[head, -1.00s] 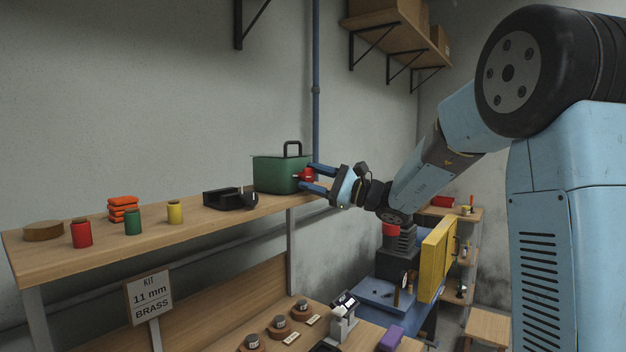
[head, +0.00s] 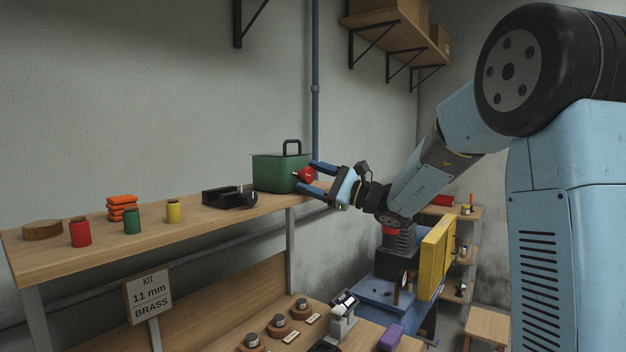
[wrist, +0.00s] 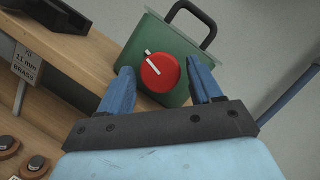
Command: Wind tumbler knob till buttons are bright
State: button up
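The red round knob (head: 306,174) with a white pointer mark is on the right-hand face of a green box (head: 275,173) with a black handle. In the wrist view the knob (wrist: 160,72) faces me and its white mark points to the upper left. My gripper (head: 318,178) is open, one blue finger on each side of the knob. In the wrist view gaps show between the fingers and the knob, and nothing is held. I cannot make out any bright buttons.
The box stands at the right end of a wooden shelf (head: 200,220), beside a black holder (head: 225,198). Coloured spools (head: 132,221) and an orange stack (head: 122,208) stand further left. A blue pipe (head: 316,80) runs up the wall behind. A lower bench (head: 245,312) holds small parts.

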jog(key=shift+o, duration=0.4)
jog(key=shift+s+d, duration=0.15)
jog(key=shift+d, duration=0.15)
jog(key=v, duration=1.3)
jog(key=shift+f, duration=0.1)
